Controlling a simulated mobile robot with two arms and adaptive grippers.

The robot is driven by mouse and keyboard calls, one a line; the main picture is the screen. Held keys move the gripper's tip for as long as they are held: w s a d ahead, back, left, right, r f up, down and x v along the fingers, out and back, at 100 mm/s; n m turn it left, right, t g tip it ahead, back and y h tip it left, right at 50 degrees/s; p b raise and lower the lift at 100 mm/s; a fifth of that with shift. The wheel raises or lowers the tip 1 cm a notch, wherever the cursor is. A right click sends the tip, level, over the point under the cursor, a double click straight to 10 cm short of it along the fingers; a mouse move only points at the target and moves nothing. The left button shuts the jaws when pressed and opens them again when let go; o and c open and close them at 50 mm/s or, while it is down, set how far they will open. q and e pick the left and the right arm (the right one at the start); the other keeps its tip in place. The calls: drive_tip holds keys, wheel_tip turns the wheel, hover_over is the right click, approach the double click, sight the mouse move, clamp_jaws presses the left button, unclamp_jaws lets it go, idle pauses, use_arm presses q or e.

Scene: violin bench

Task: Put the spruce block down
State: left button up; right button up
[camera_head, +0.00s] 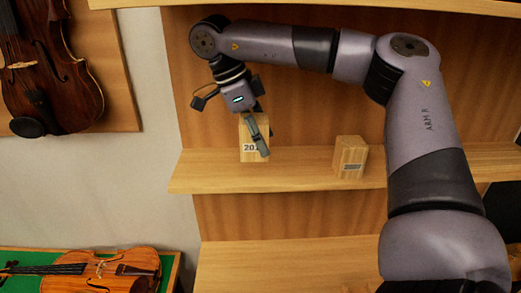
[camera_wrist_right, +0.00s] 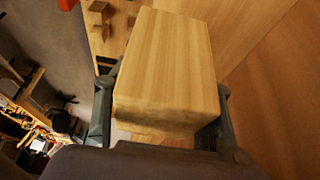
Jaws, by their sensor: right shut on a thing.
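My right gripper (camera_head: 257,135) is at the left part of the wooden shelf (camera_head: 290,178), shut on a pale wooden block marked "201" (camera_head: 248,153), which I take to be the spruce block. In the right wrist view the block (camera_wrist_right: 170,65) fills the space between the two fingers (camera_wrist_right: 165,118). In the head view the block's lower edge is at the shelf board; I cannot tell whether it touches or hovers just above. Part of the block is hidden behind a finger. My left gripper is not in view.
A second wooden block (camera_head: 350,157) with a grey label stands on the same shelf to the right, with bare board between. A dark violin (camera_head: 45,70) hangs at the upper left. A lighter violin (camera_head: 100,270) lies on green cloth at the lower left.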

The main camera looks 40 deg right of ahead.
drive_tip(key=shift+w+d+r, duration=0.1)
drive_tip(key=shift+w+d, duration=0.55)
drive_tip(key=shift+w, duration=0.1)
wheel_tip(320, 180, down, 3)
drive_tip(key=shift+r, duration=0.1)
drive_tip(key=shift+s+a+f, duration=0.1)
drive_tip(key=shift+a+f, duration=0.05)
drive_tip(key=shift+f, duration=1.85)
drive_tip(key=shift+w+d+f, duration=0.25)
drive_tip(key=shift+w, duration=0.05)
drive_tip(key=shift+s+a, duration=0.1)
